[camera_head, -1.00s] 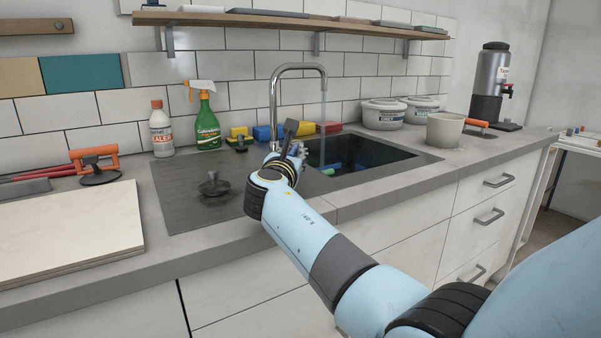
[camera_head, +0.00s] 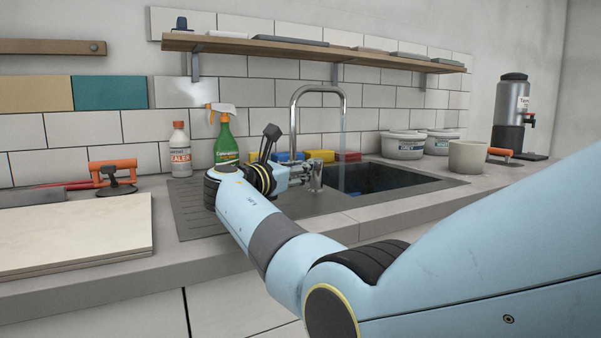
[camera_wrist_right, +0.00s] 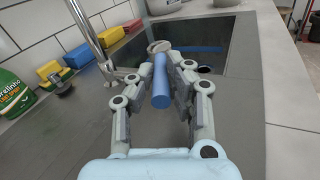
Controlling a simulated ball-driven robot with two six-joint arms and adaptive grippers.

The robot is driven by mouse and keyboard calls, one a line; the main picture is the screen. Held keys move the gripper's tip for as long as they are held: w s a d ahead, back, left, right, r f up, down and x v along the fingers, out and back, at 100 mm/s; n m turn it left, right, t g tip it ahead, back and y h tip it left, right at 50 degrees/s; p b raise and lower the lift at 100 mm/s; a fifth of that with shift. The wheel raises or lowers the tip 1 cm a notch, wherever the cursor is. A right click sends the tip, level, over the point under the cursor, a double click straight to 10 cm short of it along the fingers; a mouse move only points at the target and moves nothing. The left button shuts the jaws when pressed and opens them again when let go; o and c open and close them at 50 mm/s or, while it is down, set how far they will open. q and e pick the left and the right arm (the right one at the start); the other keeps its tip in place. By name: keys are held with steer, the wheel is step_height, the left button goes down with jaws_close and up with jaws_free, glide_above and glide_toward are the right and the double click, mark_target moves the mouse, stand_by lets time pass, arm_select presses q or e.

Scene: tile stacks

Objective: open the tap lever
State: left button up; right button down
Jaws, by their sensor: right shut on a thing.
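The chrome tap (camera_head: 294,125) rises behind the sink, and a thin water stream (camera_head: 343,150) falls from its spout. Its pipe also shows in the right wrist view (camera_wrist_right: 86,30). My right gripper (camera_head: 304,170) reaches in from the left beside the tap's base, pointing right. In the right wrist view its fingers (camera_wrist_right: 160,88) are closed on both sides of a blue cylindrical bar, which looks like the tap lever (camera_wrist_right: 160,74). A round grey part lies at the bar's far end. In the head view my fingers mostly hide the bar. My left gripper is not in view.
The dark sink basin (camera_head: 385,179) lies right of the gripper. A sealer bottle (camera_head: 180,150), a green spray bottle (camera_head: 226,142) and several sponges (camera_head: 320,156) stand along the wall. A pale board (camera_head: 80,232) lies at the left. White tubs (camera_head: 402,145) stand at the right.

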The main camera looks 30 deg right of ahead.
steer(key=shift+f, duration=0.2)
steer(key=c, duration=1.3)
jaws_free()
steer(key=shift+r, duration=0.2)
step_height(320, 180, up, 10)
steer(key=shift+f, duration=0.15)
steer(key=shift+f, duration=0.1)
